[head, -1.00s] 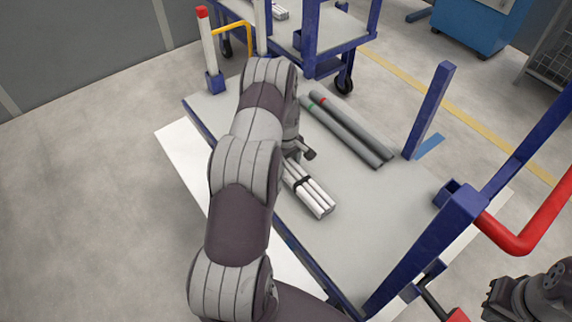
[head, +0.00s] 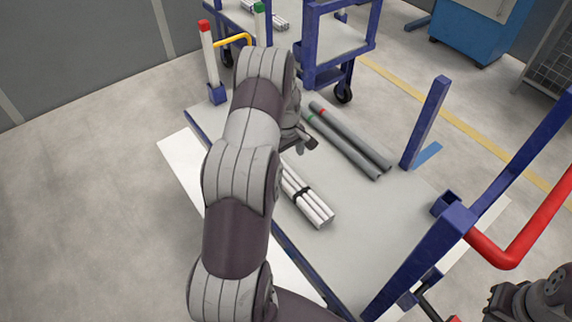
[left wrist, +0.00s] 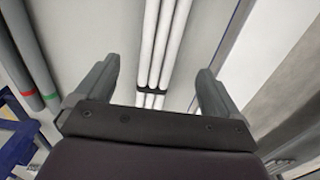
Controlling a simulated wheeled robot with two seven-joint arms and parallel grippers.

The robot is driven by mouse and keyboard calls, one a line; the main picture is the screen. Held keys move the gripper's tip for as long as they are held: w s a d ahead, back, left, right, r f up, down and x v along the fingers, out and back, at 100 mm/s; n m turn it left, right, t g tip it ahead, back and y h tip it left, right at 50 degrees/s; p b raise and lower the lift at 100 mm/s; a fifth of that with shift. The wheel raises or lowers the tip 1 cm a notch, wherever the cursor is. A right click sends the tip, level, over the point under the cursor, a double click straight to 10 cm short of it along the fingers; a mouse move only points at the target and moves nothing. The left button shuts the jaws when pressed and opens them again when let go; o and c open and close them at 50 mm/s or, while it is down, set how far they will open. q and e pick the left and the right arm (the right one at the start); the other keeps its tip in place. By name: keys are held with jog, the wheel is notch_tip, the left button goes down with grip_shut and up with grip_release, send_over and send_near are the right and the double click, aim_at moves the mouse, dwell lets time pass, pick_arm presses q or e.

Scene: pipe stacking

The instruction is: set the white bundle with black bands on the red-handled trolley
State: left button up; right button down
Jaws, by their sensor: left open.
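The white bundle (head: 315,206) of pipes lies on the grey deck of the red-handled trolley (head: 345,245), near its left long edge. A black band shows around it. My left arm hides its far end in the head view. My left gripper (head: 305,146) is open and empty above the bundle. In the left wrist view the white bundle (left wrist: 163,45) runs lengthwise between the spread fingers of the left gripper (left wrist: 155,85), apart from both, with a black band near the gripper's body. My right gripper (head: 492,300) shows at the lower right; its jaws are unclear.
Two grey pipes (head: 350,143), with red and green marks, lie on the deck right of the bundle. Blue posts (head: 427,122) and the red handle (head: 525,235) rise at the trolley's right side. A second blue-framed trolley (head: 340,50) stands behind. The near deck is clear.

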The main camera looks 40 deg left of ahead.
pick_arm(q)
jog(key=s+d+r+m, duration=0.2)
jog(key=d+r+m, duration=0.2)
jog(key=d+r, duration=0.25)
jog(key=s+d+r+m, duration=0.3)
jog(key=d+r, duration=0.2)
jog(key=d, duration=0.2)
jog(key=s+d+r+m+t, duration=0.1)
jog(key=s+d+r+m, duration=0.2)
jog(key=s+d+m, duration=0.5)
jog(key=s, duration=0.4)
jog(key=shift+d+r, duration=0.2)
jog(key=shift+r, duration=0.2)
